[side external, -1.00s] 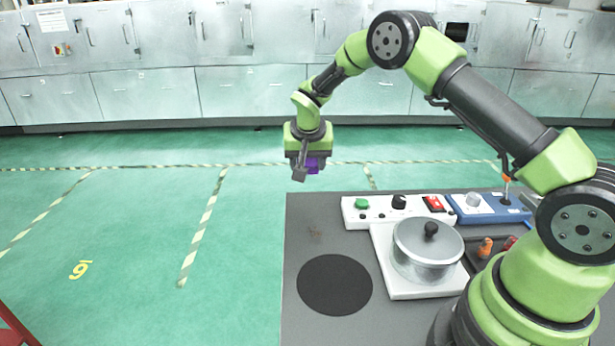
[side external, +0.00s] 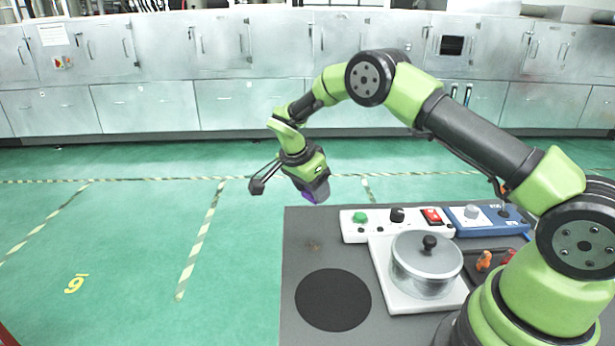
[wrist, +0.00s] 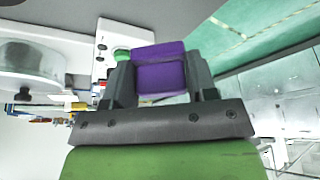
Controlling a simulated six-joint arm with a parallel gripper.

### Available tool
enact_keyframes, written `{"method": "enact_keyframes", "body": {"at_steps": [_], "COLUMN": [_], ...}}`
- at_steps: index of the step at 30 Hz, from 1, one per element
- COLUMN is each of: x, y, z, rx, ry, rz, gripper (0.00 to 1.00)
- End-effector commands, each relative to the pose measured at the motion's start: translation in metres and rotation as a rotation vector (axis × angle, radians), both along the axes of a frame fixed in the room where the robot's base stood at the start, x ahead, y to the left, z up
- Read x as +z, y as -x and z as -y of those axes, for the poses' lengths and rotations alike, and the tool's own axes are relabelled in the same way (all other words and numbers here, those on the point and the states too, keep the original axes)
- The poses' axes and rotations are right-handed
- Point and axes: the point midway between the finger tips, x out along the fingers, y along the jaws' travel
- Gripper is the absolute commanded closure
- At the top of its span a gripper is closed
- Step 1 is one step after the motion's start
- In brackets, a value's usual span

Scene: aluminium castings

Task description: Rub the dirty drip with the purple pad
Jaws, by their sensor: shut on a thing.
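My gripper (side external: 318,192) is shut on the purple pad (side external: 310,197), which shows as a small purple patch at its lower end. In the wrist view the purple pad (wrist: 160,70) sits between the two dark fingers of my gripper (wrist: 160,82). The gripper is tilted in the air, off the back left corner of the grey table. The dirty drip (side external: 314,246) is a faint brown mark on the grey table top (side external: 296,262), behind the black disc. The pad is apart from the mark and above it.
A black round disc (side external: 333,300) lies on the table. A lidded metal pot (side external: 426,266) stands on a white plate to its right. A white control box (side external: 370,228) with green and red buttons and a blue box (side external: 480,218) line the back. Orange pieces (side external: 484,261) lie at right.

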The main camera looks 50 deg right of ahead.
Motion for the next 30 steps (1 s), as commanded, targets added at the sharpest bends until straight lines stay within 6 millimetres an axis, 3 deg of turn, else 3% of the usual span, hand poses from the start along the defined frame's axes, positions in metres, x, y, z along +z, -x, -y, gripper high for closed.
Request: {"method": "enact_keyframes", "body": {"at_steps": [3, 9, 17, 30], "x": [-0.003, -0.004, -0.013, -0.052], "y": [0.011, 0.023, 0.025, 0.025], "z": [-0.008, -0.018, -0.02, -0.02], "rx": [-0.307, -0.63, -0.68, -0.677], "ry": [-0.001, -0.001, -0.001, 0.0], "rz": [0.002, 0.001, 0.0, 0.0], "gripper": [0.67, 0.67, 0.67, 0.67]}}
